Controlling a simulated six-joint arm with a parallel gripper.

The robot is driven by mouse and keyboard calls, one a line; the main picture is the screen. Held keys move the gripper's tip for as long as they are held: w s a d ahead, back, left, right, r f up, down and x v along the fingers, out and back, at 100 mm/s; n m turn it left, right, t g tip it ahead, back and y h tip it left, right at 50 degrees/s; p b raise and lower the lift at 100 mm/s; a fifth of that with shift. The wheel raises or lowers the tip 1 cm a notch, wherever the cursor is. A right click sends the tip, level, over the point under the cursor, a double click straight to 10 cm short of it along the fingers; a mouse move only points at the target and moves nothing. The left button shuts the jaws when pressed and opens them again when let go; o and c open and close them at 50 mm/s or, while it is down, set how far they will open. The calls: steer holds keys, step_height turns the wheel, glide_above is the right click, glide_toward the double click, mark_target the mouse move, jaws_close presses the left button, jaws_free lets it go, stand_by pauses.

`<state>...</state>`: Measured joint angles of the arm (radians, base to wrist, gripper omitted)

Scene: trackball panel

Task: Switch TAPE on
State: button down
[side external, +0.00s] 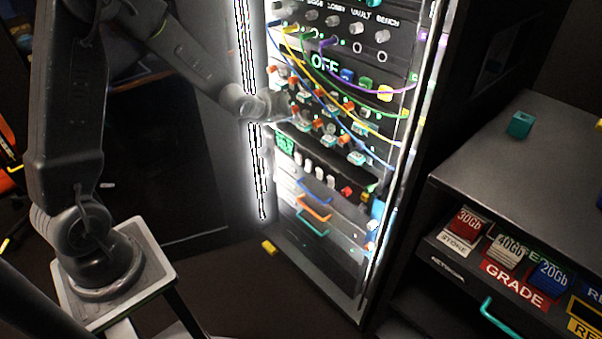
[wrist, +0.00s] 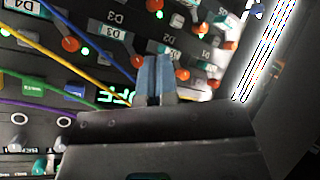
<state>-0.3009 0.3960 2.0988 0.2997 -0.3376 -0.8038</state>
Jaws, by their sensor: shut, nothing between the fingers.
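The rack panel (side external: 335,180) stands upright in the side external view, with a lit bar along its left edge. No label reading TAPE is legible in either view, so I cannot tell which control it is. My gripper (side external: 284,106) is at the left side of the rack, in front of the rows of orange knobs. In the wrist view my gripper's blue fingertips (wrist: 154,72) are together and empty. They overlap the panel near an orange knob (wrist: 137,61) and a green lit display (wrist: 115,97); I cannot tell whether they touch anything.
Blue, yellow, green and purple cables cross the panel; a yellow cable (wrist: 85,71) runs close to the fingers. White levers (side external: 320,174) sit lower on the rack. A dark cabinet (side external: 515,165) stands right, with a teal cube (side external: 519,125) on top. A yellow block (side external: 269,247) lies below.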

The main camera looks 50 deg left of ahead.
steer(key=w+a+f+n+t, duration=0.1)
steer(key=a+f+n, duration=0.1)
steer(key=f, duration=0.5)
steer(key=w+a+f+n+t, duration=0.1)
steer(key=w+a+f+n, duration=0.1)
steer(key=f, duration=0.4)
steer(key=n+t+h, duration=0.2)
steer(key=n+t, duration=0.1)
steer(key=n, duration=0.2)
glide_toward(307, 170)
steer(key=s, duration=0.6)
steer(key=shift+s+a+r+t, duration=0.15)
steer(key=shift+s+t, duration=0.15)
steer(key=shift+w, duration=0.1)
steer(key=w, duration=0.4)
steer(key=w+f, duration=0.1)
steer(key=w, duration=0.8)
steer(key=shift+w+f, duration=0.35)
steer(key=shift+w, duration=0.05)
